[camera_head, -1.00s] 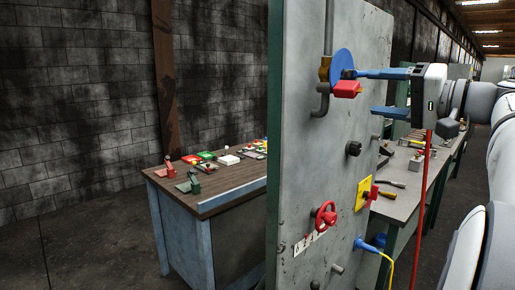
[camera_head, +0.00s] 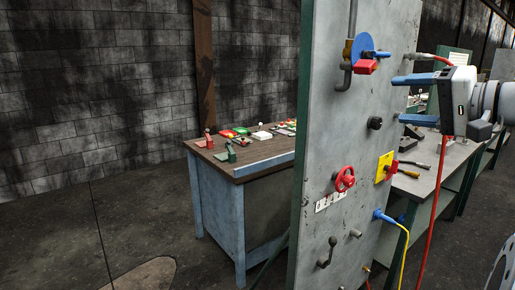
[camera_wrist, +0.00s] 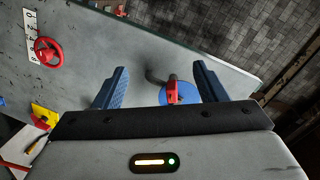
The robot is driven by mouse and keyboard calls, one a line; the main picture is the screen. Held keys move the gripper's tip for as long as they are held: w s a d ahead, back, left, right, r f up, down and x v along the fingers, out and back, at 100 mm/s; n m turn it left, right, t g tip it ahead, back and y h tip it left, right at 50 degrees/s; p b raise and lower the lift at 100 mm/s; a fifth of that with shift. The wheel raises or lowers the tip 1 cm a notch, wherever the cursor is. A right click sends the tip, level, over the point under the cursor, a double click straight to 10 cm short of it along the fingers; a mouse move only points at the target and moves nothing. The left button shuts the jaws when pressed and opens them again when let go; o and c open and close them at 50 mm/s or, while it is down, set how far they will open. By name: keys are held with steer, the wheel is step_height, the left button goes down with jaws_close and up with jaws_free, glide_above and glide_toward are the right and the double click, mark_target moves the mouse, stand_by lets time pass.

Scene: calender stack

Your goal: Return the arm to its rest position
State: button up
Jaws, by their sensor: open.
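My gripper (camera_head: 397,99) is open and empty, with its two blue fingers apart. It is in front of the right part of the grey upright panel (camera_head: 335,130), pointing left. The wrist view shows both fingers (camera_wrist: 160,72) with the panel beyond them. A blue disc (camera_head: 363,47) with a red lever (camera_head: 365,67) is on the panel, left of my gripper and apart from it. In the wrist view the disc (camera_wrist: 172,97) appears between the fingers.
A red cable (camera_head: 429,205) hangs by my gripper. The panel bears a red handwheel (camera_head: 345,178), a yellow plate (camera_head: 384,167) and a blue plug (camera_head: 382,215) with a yellow cable. A workbench (camera_head: 216,200) stands behind at left; a grey table (camera_head: 440,165) is at right.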

steer(key=s+a+f+g+h, duration=0.25)
steer(key=a+f, duration=0.35)
steer(key=f, duration=0.4)
steer(key=s+a+f+g+h, duration=0.15)
steer(key=a+f+g, duration=0.3)
steer(key=f, duration=0.45)
steer(key=s+a+f+n+g+h, duration=0.1)
steer(key=s+f+n+h, duration=0.1)
steer(key=s+f, duration=0.4)
steer(key=s+a+f+n+g+h, duration=0.2)
steer(key=s+f, duration=0.5)
steer(key=f, duration=0.5)
steer(key=shift+s+f+n+h, duration=0.3)
steer(key=shift+n+h, duration=0.3)
steer(key=shift+h, duration=0.4)
